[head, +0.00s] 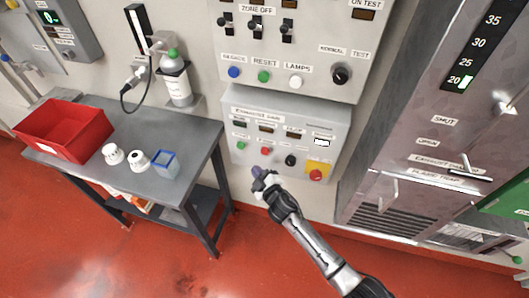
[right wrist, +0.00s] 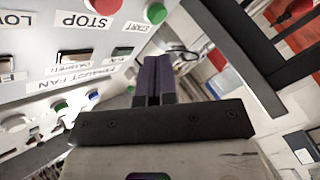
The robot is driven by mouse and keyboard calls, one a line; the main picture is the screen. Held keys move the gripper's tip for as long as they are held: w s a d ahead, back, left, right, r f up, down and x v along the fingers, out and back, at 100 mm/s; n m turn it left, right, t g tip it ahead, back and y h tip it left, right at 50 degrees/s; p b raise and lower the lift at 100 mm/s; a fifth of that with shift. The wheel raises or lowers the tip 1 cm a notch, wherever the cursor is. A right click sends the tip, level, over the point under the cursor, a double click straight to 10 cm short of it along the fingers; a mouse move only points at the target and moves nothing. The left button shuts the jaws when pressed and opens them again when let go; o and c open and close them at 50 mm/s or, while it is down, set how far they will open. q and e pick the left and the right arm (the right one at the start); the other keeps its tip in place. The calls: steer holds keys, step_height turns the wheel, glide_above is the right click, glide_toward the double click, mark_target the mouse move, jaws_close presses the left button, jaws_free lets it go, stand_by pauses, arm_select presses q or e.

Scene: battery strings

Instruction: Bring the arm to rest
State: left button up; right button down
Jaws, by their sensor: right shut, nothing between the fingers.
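My right arm reaches in from the bottom right of the head view. Its gripper (head: 258,173) is just below and in front of the lower wall panel (head: 245,105). In the right wrist view the two dark purple fingers (right wrist: 152,80) are together with nothing between them. The panel fills the left of that view, upside down, with a red button (right wrist: 103,6) labelled STOP and a green button (right wrist: 156,12) beyond the fingertips. I cannot tell the exact gap to the panel, but no contact shows. My left gripper is not in view.
A metal cabinet (head: 410,125) with handles stands at right. The red floor (head: 150,265) at bottom left is clear.

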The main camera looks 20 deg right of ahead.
stand_by(0.6)
steer(key=s+d+f+m+g+h, duration=0.1)
steer(key=d+f+m+g+h, duration=0.1)
steer(key=d+m+g+h, duration=0.15)
steer(key=s+r+m+g, duration=0.4)
steer(key=s+r+m, duration=0.1)
steer(key=s+r, duration=0.4)
steer(key=s+f+g+y, duration=0.2)
steer(key=s, duration=1.7)
steer(key=s+f+g, duration=0.4)
steer(key=s+f, duration=0.4)
steer(key=s, duration=0.5)
step_height(320, 180, up, 31)
steer(key=p, duration=3.1)
steer(key=shift+s+m, duration=0.25)
steer(key=shift+m, duration=0.1)
